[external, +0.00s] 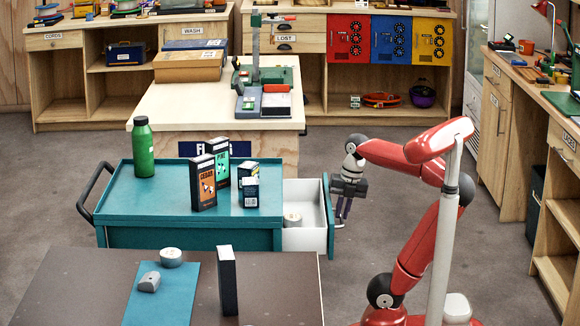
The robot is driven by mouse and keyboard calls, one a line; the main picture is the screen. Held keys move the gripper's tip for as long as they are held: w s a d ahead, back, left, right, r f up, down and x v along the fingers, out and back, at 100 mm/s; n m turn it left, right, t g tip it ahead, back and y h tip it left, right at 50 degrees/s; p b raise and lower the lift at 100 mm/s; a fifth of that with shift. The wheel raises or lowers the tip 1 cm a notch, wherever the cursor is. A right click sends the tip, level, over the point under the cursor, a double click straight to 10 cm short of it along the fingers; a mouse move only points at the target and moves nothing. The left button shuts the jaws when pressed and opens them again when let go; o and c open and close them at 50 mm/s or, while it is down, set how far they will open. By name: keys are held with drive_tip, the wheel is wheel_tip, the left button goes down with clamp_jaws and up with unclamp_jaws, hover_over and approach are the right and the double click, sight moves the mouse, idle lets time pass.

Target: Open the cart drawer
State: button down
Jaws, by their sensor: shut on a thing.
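The teal cart (128,186) stands left of my arm, with a black push handle at its left end. Its drawer (312,188) is pulled out to the right, showing a white interior with a small round pale object (292,219) inside. My gripper (341,222) points down at the outer side of the drawer's teal front, shut on it or its handle. The handle itself is hidden or too small to make out.
A green bottle (143,150) and several boxes, one of them an orange-labelled box (203,182), stand on the cart. A dark table (75,285) is in front. A wooden bench (180,102) stands behind. Floor is clear around my gripper.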

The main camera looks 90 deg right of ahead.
drive_tip(key=s, duration=1)
drive_tip(key=shift+s, duration=0.4)
drive_tip(key=c, duration=1.5)
unclamp_jaws()
drive_tip(key=r, duration=0.2)
drive_tip(key=s+r, duration=0.1)
drive_tip(key=r, duration=0.4)
drive_tip(key=shift+s+r+p, duration=0.2)
drive_tip(key=shift+r+p, duration=0.1)
drive_tip(key=shift+r, duration=0.05)
